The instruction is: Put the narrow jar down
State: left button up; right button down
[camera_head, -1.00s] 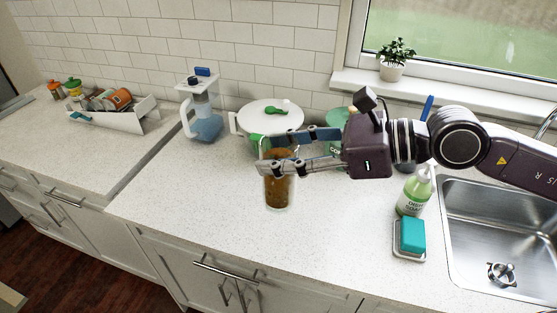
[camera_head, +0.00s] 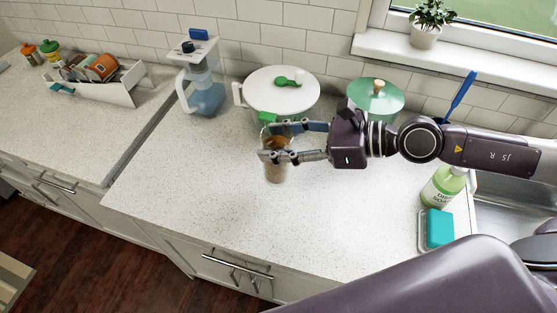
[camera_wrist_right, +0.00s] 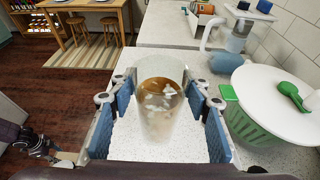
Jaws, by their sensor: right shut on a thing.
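The narrow jar (camera_head: 276,168) is a clear, upright glass with brown contents, standing over the middle of the counter. In the right wrist view the jar (camera_wrist_right: 160,105) sits between the two blue finger pads, with pale pieces inside it. My right gripper (camera_head: 268,142) comes in from the right and is shut on the jar's upper part. The fingers hide some of the jar. I cannot tell whether its base touches the counter.
A white-lidded pot (camera_head: 282,92) with a green spoon stands behind the jar. A blue pitcher (camera_head: 205,95) is back left and a green-lidded pot (camera_head: 376,95) back right. Soap (camera_head: 441,186) and a teal sponge (camera_head: 439,228) are by the sink. Counter in front and left is clear.

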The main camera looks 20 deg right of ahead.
aim_at(290, 165)
notch_tip(290, 165, down, 4)
jog(key=shift+w+r+b, duration=0.1)
jog(key=shift+w+b, duration=0.05)
jog(key=shift+b, duration=0.2)
jog(key=shift+a+f, duration=0.1)
jog(key=shift+f, duration=0.3)
notch_tip(290, 165, down, 3)
jog(key=shift+f+b, duration=0.2)
jog(key=shift+b, duration=0.55)
pick_arm(q)
jog(key=w+f, duration=0.2)
jog(key=shift+w+f, duration=0.15)
jog(key=shift+w, duration=0.25)
jog(key=shift+w+t, duration=0.1)
jog(key=shift+t, duration=0.2)
